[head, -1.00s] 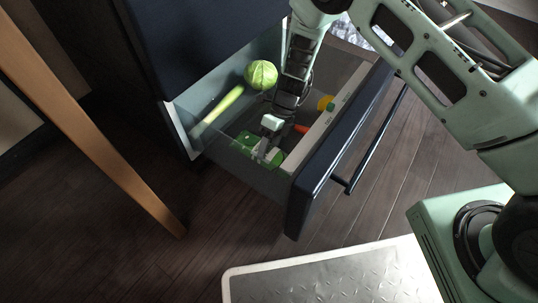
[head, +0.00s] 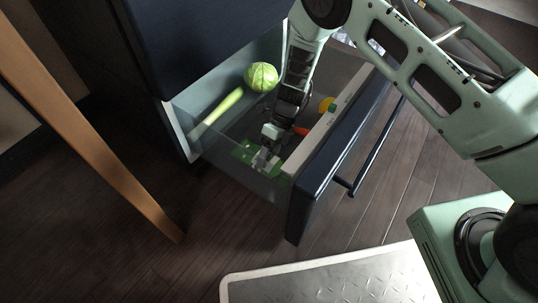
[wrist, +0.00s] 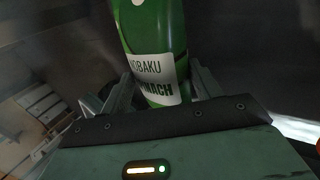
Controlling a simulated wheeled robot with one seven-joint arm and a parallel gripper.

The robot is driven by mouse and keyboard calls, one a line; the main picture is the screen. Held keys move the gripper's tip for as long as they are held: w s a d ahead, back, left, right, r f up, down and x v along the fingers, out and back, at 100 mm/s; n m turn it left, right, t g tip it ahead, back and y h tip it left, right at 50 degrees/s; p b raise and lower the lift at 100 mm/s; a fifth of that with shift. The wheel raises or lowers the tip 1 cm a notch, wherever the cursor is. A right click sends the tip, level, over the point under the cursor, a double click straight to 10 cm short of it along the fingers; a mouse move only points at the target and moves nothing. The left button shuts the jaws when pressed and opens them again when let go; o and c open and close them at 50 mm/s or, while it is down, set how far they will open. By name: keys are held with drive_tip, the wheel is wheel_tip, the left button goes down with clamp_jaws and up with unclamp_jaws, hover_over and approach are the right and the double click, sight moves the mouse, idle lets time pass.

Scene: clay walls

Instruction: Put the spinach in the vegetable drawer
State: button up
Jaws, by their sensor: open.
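The vegetable drawer (head: 318,165) is pulled open, with a dark front and clear side walls. The spinach is a green pack with a white label; it shows partly in the head view (head: 244,153), low inside the drawer. In the wrist view the spinach (wrist: 153,40) lies between the fingers, its label partly readable. My gripper (head: 262,160) reaches down into the drawer over the spinach. In the wrist view my gripper (wrist: 160,92) is open, with a finger on each side of the pack. The fingers and wrist hide part of it.
A round cabbage (head: 261,77) and a long green stalk (head: 217,112) lie at the drawer's back and left. A wooden leg (head: 90,130) stands at left.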

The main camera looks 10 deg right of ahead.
drive_tip(key=p+v, duration=0.7)
drive_tip(key=v, duration=0.4)
wheel_tip(320, 180, up, 10)
drive_tip(key=s+a+n, duration=0.2)
drive_tip(key=n, duration=0.4)
drive_tip(key=s+a+r+n+h, duration=0.1)
drive_tip(key=s+a+r+n, duration=0.1)
drive_tip(key=s+r+n, duration=0.8)
drive_tip(key=s+d+r+n+t+h, duration=0.1)
drive_tip(key=s+d+r+n+t, duration=0.1)
drive_tip(key=s+r+n, duration=0.3)
drive_tip(key=s+d+r+n+t+h, duration=0.2)
drive_tip(key=s+d+r+n, duration=0.2)
drive_tip(key=s+n, duration=0.7)
wheel_tip(320, 180, up, 2)
drive_tip(key=n, duration=0.2)
drive_tip(key=shift+d+n+t, duration=0.15)
drive_tip(key=shift+n+t, duration=0.15)
